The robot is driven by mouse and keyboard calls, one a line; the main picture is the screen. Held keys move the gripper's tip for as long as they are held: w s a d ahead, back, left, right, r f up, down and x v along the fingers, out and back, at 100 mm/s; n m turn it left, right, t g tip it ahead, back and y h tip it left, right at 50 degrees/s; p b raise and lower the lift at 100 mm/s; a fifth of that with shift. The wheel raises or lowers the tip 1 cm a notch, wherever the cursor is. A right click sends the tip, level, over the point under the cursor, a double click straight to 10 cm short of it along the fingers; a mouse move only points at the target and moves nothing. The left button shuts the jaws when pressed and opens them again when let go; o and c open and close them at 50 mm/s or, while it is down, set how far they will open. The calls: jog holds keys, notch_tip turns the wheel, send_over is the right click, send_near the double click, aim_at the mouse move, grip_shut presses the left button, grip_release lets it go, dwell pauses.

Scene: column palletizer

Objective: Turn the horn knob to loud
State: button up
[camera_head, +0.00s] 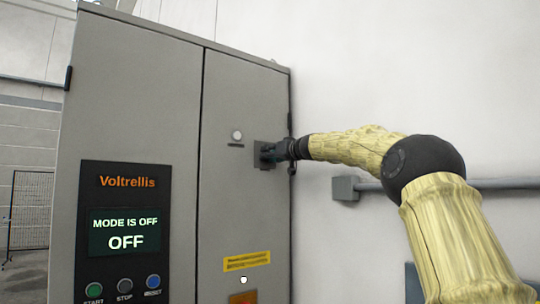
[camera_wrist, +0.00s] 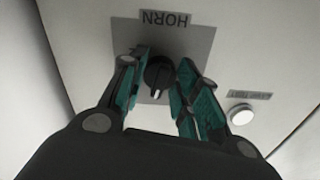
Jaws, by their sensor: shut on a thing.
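The horn knob (camera_wrist: 159,74) is black and round with a white mark, in the wrist view on a grey plate (camera_wrist: 190,38). The plate's label reads HORN and appears upside down there. The knob's white mark is at its lower edge in that view. My gripper (camera_wrist: 160,80) has its two green-padded fingers on either side of the knob and is shut on it. In the head view my gripper (camera_head: 277,151) meets the plate (camera_head: 259,154) on the cabinet's right door and hides the knob. No loud marking is readable.
The grey cabinet (camera_head: 140,95) has a display (camera_head: 125,231) reading "MODE IS OFF" and "OFF", with several buttons below. A round white lamp or button (camera_head: 237,135) sits up and left of the plate; it also shows in the wrist view (camera_wrist: 241,115). A conduit (camera_head: 495,183) runs along the right wall.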

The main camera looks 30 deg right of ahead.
jog(key=m+p, duration=0.4)
jog(key=m, duration=0.4)
jog(key=m+p, duration=0.4)
jog(key=m, duration=0.4)
jog(key=shift+r+m, duration=0.2)
jog(key=shift+m, duration=0.1)
jog(key=m+p, duration=0.3)
jog(key=m, duration=0.1)
jog(key=shift+d+f+m, duration=0.1)
jog(key=shift+f+m, duration=0.05)
jog(key=shift+m, duration=0.25)
jog(key=o, duration=1.1)
jog(key=shift+d+f, duration=0.1)
jog(key=shift+d, duration=0.05)
jog(key=shift+s, duration=0.15)
